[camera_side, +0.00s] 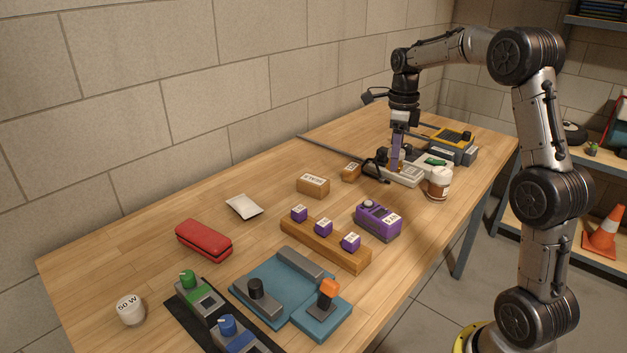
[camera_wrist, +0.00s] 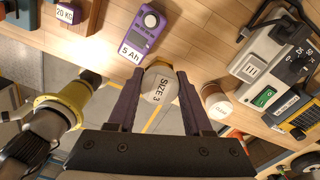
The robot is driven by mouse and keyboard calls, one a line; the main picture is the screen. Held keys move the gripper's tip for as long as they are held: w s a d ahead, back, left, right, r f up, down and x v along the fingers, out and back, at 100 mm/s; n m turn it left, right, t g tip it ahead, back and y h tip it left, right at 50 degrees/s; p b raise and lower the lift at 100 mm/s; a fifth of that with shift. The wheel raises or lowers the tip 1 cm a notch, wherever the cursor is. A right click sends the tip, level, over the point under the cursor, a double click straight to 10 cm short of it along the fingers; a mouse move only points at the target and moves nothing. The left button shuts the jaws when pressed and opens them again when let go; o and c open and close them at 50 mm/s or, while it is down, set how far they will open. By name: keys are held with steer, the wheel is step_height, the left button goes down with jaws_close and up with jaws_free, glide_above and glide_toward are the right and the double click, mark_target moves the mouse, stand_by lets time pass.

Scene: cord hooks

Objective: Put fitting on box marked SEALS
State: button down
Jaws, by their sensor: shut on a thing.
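My gripper (camera_side: 395,160) points down over the back right of the table in the side view. In the wrist view its two dark purple fingers (camera_wrist: 158,95) are shut on a pale fitting (camera_wrist: 158,90) labelled SIZE 3, with a yellowish end. The fitting is mostly hidden by the fingers in the side view. A small brown box (camera_side: 312,187) with a white label stands mid-table, left of my gripper; its lettering is too small to read surely. Another small brown box (camera_side: 350,172) lies between it and my gripper. Neither box shows clearly in the wrist view.
A white device (camera_side: 405,174) and a brown jar with a pale lid (camera_side: 439,184) stand close to my gripper. A yellow meter (camera_side: 452,140) is behind. A purple 5 Ah unit (camera_side: 377,220) and a wooden rack (camera_side: 325,245) with purple blocks stand nearer.

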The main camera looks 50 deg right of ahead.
steer(key=w+a+r+m, duration=0.2)
steer(key=w+a+m, duration=0.15)
steer(key=m, duration=0.25)
glide_above(321, 183)
steer(key=f, duration=0.6)
steer(key=s+f, duration=0.1)
steer(key=f, duration=0.2)
steer(key=shift+a, duration=0.15)
steer(key=shift+w+d+f, duration=0.2)
steer(key=shift+w+f, duration=0.35)
steer(key=shift+f, duration=1.65)
steer(key=shift+f, duration=0.1)
steer(key=shift+c, duration=1.6)
jaws_free()
